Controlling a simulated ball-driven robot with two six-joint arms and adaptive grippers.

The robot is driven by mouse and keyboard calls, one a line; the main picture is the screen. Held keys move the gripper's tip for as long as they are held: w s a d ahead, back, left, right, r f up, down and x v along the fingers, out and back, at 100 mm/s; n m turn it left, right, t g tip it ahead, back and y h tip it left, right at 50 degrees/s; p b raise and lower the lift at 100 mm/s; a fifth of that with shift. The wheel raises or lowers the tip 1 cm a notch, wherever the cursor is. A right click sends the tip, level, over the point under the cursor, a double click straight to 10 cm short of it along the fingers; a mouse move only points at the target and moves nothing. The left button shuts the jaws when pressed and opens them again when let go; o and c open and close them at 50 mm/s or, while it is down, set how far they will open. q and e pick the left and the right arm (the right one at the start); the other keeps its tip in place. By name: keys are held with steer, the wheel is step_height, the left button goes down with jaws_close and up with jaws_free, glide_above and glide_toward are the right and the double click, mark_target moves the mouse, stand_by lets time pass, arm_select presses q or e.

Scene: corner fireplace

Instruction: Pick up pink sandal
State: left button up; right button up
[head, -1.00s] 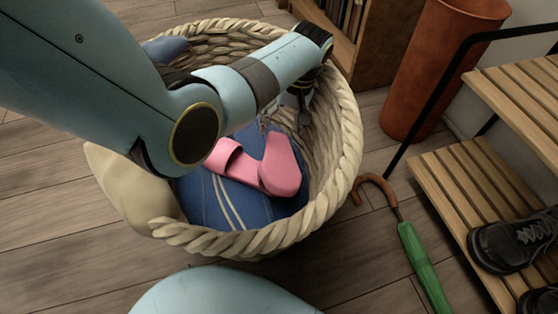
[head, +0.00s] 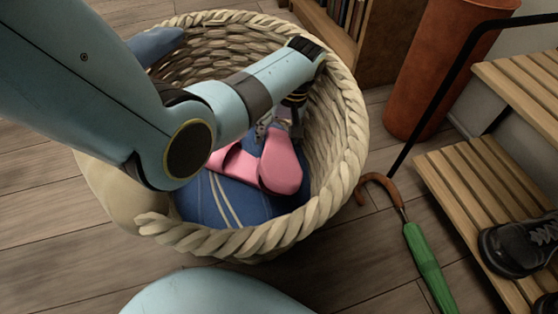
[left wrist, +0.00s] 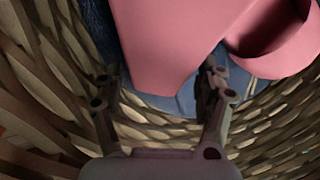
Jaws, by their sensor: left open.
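The pink sandal (head: 281,167) lies on a blue cloth item with pale stripes (head: 203,200) inside the woven basket (head: 345,165). My left gripper (head: 270,130) is down inside the basket at the far end of the sandal. In the left wrist view the fingers of my left gripper (left wrist: 160,88) are apart, and the pink sandal (left wrist: 170,45) shows beyond and between their tips. I cannot tell whether the fingers touch it. My left arm hides part of the basket and of the sandal's left side in the head view. My right gripper is not in view.
The basket wall rises closely around my left gripper. A green umbrella (head: 428,268) with a brown handle lies to the right of the basket. A slatted wooden rack (head: 475,190) with black shoes (head: 520,245) and a terracotta-coloured cylinder (head: 440,70) stand further right.

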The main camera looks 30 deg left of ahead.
arm_select(q)
steer(key=c, duration=1)
steer(key=shift+r, duration=0.1)
